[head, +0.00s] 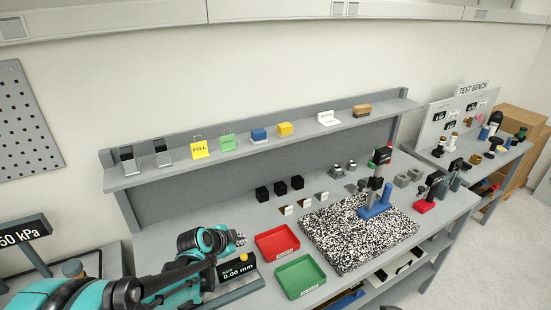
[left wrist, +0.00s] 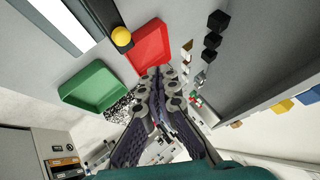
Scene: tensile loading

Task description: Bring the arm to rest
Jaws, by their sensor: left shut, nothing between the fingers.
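My left arm, teal and black, comes in from the lower left in the head view. Its gripper (head: 239,239) is over the bench, left of the red tray (head: 262,249) and above the dark display box reading 0.00 mm (head: 238,271). In the left wrist view the fingers of the left gripper (left wrist: 160,72) come together at the tips, shut and empty. The red tray (left wrist: 140,45) and the green tray (left wrist: 72,90) lie beyond them there. My right gripper is in neither view.
The green tray (head: 280,279) lies in front of the red one. A speckled mat (head: 325,238) carries a blue-based stand (head: 375,207). Small black blocks (head: 280,188) stand behind. A shelf (head: 225,158) with coloured blocks runs above the bench.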

